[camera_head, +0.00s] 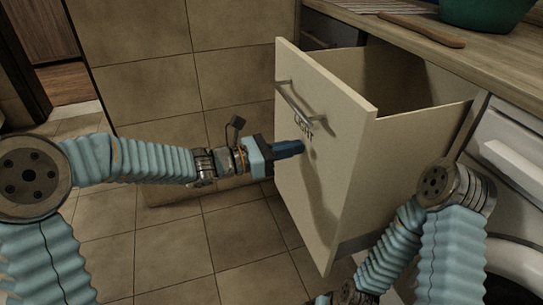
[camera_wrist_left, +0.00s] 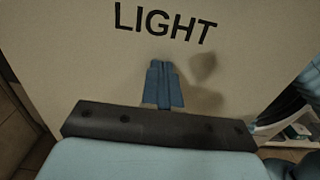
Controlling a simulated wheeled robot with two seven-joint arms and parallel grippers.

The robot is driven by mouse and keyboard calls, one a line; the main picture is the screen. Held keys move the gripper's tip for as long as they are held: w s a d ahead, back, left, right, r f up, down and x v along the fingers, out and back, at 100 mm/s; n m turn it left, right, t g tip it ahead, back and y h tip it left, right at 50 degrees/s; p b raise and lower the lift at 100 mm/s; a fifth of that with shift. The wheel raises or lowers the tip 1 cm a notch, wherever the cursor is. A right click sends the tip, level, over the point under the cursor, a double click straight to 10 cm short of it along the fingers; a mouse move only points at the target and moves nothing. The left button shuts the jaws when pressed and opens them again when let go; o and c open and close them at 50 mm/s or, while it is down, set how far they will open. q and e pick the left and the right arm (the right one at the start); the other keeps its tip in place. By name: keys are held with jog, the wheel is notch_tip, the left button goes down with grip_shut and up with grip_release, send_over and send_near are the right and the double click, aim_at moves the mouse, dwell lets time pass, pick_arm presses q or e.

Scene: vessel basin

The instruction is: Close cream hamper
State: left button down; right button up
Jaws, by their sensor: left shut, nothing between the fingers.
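The cream hamper (camera_head: 340,150) is a pull-out drawer under the wooden counter, and it stands open in the head view. Its tall front panel has a metal bar handle (camera_head: 293,103) near the top and lettering below it. My left gripper (camera_head: 301,147) is shut and empty, with its tips at the front panel just below the handle. In the left wrist view the shut fingers (camera_wrist_left: 161,68) point at the cream panel (camera_wrist_left: 80,65), just under the word LIGHT. Whether they touch it I cannot tell. My right arm shows at the lower right, but its fingers are not visible.
The wooden counter (camera_head: 480,62) runs above the hamper and carries a wooden utensil (camera_head: 425,30) and a green bowl (camera_head: 485,12). A white appliance (camera_head: 515,150) stands to the right. Tiled floor (camera_head: 240,240) lies clear in front, with a tiled wall behind.

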pick_arm(q)
jog(key=x, duration=2.4)
jog(key=shift+d, duration=0.3)
jog(key=shift+r, duration=0.2)
